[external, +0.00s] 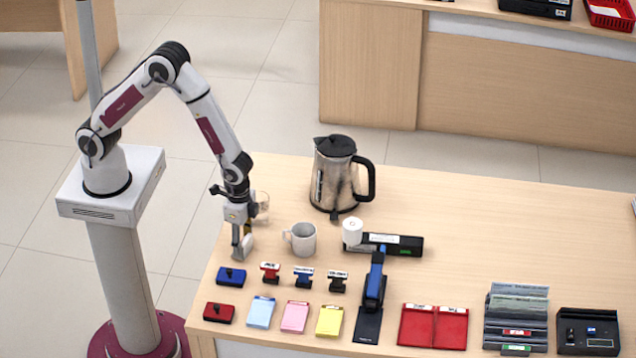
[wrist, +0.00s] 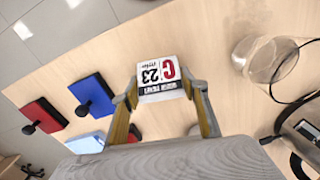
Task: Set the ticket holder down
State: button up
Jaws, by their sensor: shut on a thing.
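The ticket holder (wrist: 160,80) shows in the wrist view as a small white card with a red "C" and a black "23", upside down in the picture. My gripper (wrist: 162,92) is shut on it, with one finger on each side. In the external view my gripper (external: 241,240) points down over the counter's left end, and the ticket holder (external: 248,245) is a small pale shape at its tips. I cannot tell whether its underside touches the counter.
A clear glass (external: 262,204) stands just behind my gripper, a white mug (external: 303,239) to its right. A blue ink pad (external: 231,277) and several stamps (external: 270,272) lie in front. A kettle (external: 336,180) stands farther back. The counter's left edge is close.

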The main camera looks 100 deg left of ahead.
aim_at(244, 240)
jog(key=shift+r, duration=0.1)
jog(key=shift+r, duration=4.9)
notch_tip(244, 240, up, 5)
jog(key=w+a+n, duration=0.1)
jog(key=w+a, duration=0.4)
jog(key=a, duration=2.3)
jog(key=shift+n, duration=0.4)
jog(key=shift+w+f, duration=0.25)
jog(key=shift+f, duration=0.95)
jog(key=shift+w+f, duration=0.25)
jog(key=shift+f, duration=0.95)
